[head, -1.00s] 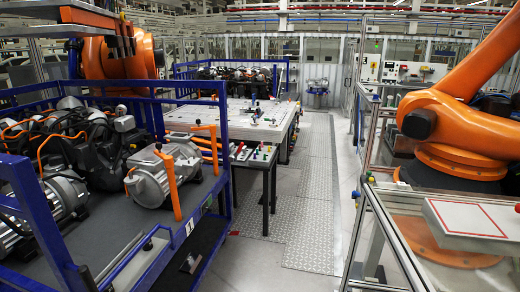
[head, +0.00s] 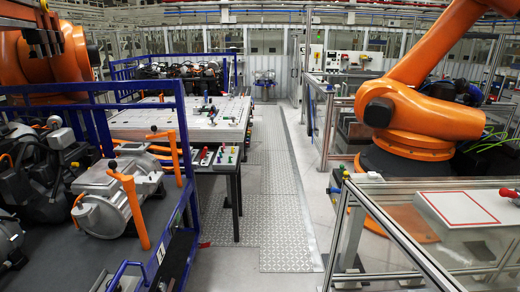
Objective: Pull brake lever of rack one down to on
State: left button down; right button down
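The near blue rack (head: 190,197) on the left has a plate marked 1 (head: 160,250) on its side. It holds a grey drive unit (head: 103,205) with an orange upright handle (head: 133,205) topped by a dark knob. A second orange handle (head: 174,155) stands behind it. A blue bent bar (head: 120,272) shows at the rack's lower front, cut by the bottom edge. I cannot tell for sure which part is the brake lever, or its setting. Neither of my grippers is in view.
A clear walkway of grey patterned plates (head: 262,190) runs ahead. A table with coloured knobs (head: 222,158) stands behind the rack. A second blue rack (head: 171,70) is farther back. A framed glass-sided cell with an orange robot arm (head: 415,110) stands on the right.

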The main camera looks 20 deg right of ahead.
aim_at(205, 151)
jog(key=z, duration=0.45)
jog(key=i, duration=3.25)
jog(key=u, duration=0.75)
